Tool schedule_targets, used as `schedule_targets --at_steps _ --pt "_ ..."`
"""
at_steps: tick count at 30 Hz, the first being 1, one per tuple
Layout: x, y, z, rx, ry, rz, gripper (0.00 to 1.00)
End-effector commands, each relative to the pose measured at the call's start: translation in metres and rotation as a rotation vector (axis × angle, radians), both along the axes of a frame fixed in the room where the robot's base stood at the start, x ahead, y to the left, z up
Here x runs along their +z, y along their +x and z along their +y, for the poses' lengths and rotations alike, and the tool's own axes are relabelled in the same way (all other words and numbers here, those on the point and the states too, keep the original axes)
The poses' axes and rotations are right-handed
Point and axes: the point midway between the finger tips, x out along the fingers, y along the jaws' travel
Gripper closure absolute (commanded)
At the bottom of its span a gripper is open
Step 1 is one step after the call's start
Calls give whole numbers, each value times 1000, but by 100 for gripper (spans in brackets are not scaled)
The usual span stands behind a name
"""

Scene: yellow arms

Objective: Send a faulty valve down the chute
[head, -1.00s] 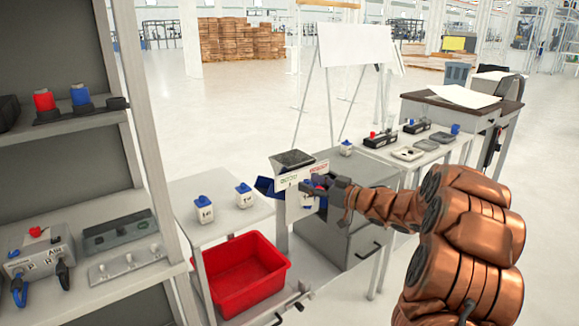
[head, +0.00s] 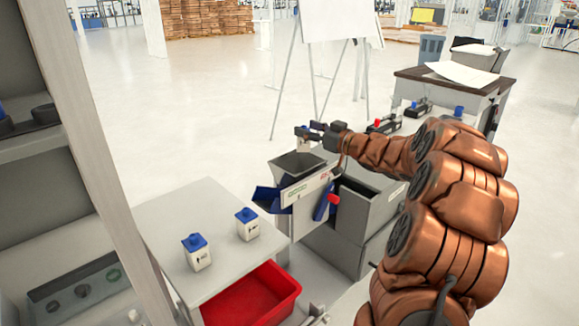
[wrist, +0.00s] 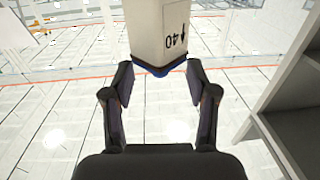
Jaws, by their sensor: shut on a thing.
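My gripper (head: 318,131) is shut on a white valve with a blue cap (head: 303,133), raised above the back of the chute's grey hopper (head: 297,165). In the wrist view the held valve (wrist: 158,28) shows a label reading 40, with its blue end between the fingers (wrist: 160,95). The chute's front plate (head: 308,189) bears a green label on the left and a red one on the right. A blue spout (head: 268,199) points left, and a blue lever with a red knob (head: 325,205) hangs below the plate. Two more valves (head: 197,252) (head: 247,224) stand upright on the white table.
A red bin (head: 255,298) sits under the white table (head: 165,215). A grey open-topped box (head: 370,205) stands right of the chute. Shelving (head: 95,150) stands at the left. A whiteboard on legs (head: 335,18) is behind, and open floor lies beyond the chute.

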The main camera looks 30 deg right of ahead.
Motion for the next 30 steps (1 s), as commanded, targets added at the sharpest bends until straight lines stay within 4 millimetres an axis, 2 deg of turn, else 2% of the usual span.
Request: schedule_targets --at_steps 8,18,30 --pt "-19 0 -1 -2 1 -2 79" --pt "-53 0 1 2 1 -2 79" --pt "-58 0 0 1 0 -2 79"
